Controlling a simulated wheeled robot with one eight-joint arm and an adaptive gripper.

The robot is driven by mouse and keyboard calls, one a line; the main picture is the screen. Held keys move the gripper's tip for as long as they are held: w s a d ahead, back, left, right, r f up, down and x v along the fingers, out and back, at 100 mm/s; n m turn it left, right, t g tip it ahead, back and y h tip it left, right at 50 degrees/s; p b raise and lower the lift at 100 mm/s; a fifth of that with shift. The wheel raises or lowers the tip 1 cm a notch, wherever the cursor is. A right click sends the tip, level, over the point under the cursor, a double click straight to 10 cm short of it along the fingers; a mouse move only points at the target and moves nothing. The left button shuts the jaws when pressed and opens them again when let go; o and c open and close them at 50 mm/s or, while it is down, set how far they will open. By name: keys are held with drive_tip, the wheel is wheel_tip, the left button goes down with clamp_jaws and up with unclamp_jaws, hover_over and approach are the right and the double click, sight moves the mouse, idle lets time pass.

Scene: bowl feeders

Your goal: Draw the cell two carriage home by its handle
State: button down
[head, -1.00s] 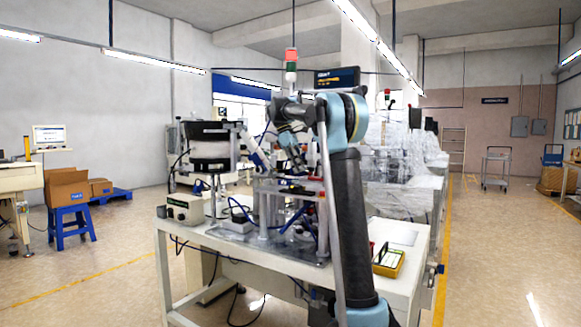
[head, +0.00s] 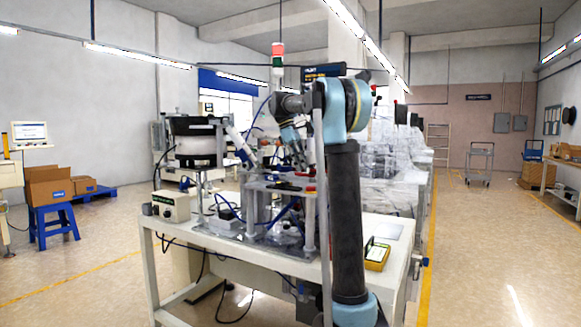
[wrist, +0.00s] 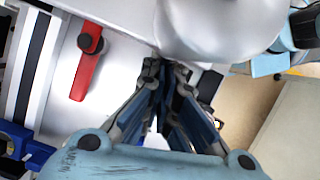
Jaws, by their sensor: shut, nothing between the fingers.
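In the wrist view my gripper (wrist: 165,88) is shut and empty, its fingers pointing away from the camera. A red bar with a black knob (wrist: 90,42) lies to the left of the fingers, apart from them, on a pale plate. I cannot tell whether it is the carriage handle. A large, smooth pale rounded body fills the top centre, close past the fingertips. In the head view my gripper (head: 291,138) hangs over the raised fixture (head: 262,186) on the white bench. The carriage itself cannot be made out, and my arm hides part of the fixture.
A bowl feeder (head: 194,140) stands left of the fixture, with a control box (head: 172,206) in front. A yellow tray (head: 376,257) lies at the bench's right end. A light tower (head: 278,55) rises behind. Wrapped machines stand behind to the right.

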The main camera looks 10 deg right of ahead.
drive_tip(key=shift+s+d, duration=0.6)
drive_tip(key=shift+d, duration=0.25)
drive_tip(key=a, duration=0.1)
drive_tip(key=w+a, duration=0.2)
drive_tip(key=a, duration=0.1)
drive_tip(key=shift+w+r, duration=0.1)
drive_tip(key=v, duration=0.9)
drive_tip(key=shift+a+r, duration=0.25)
